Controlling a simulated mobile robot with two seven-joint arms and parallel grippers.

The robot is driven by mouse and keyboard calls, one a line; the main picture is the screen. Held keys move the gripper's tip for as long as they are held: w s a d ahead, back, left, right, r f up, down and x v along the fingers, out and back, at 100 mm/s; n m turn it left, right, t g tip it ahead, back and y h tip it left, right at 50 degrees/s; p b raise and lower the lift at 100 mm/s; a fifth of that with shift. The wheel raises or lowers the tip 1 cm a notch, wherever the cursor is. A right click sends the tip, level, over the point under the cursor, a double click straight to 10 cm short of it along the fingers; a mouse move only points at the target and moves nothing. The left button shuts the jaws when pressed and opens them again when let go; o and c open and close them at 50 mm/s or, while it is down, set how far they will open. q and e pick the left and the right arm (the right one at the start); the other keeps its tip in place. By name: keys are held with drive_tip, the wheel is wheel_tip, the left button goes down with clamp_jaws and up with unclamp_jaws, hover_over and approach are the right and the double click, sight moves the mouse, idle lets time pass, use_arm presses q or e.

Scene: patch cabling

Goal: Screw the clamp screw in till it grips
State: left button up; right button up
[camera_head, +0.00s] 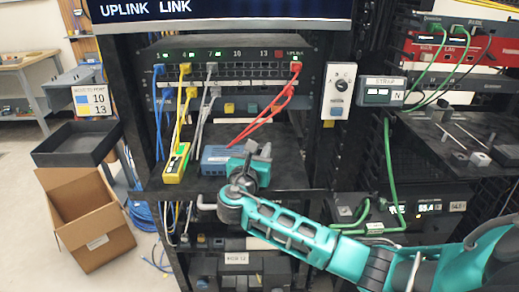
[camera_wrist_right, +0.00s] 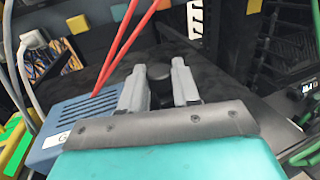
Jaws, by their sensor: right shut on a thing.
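My right gripper (camera_head: 256,152) reaches in from the right over the shelf below the switch, beside a blue box. In the right wrist view its two grey fingers (camera_wrist_right: 159,80) are shut on a dark round knob (camera_wrist_right: 158,71), which appears to be the head of the clamp screw. The fingers hide the knob's sides and its shaft, and I cannot see how deep the screw sits. In the head view the gripper hides the knob. My left gripper is in neither view.
The blue box (camera_head: 213,158) and a yellow-green device (camera_head: 176,163) sit left of the gripper on the dark shelf (camera_head: 292,174). Red cables (camera_head: 270,113) hang from the switch (camera_head: 225,71) close behind. Green cables (camera_head: 390,170) run down on the right. An open cardboard box (camera_head: 92,225) stands on the floor.

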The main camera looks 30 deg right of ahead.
idle(0.4)
drive_tip(key=o, duration=1.1)
drive_tip(key=shift+c, duration=0.2)
drive_tip(key=v, duration=1.3)
drive_tip(key=shift+w, duration=0.1)
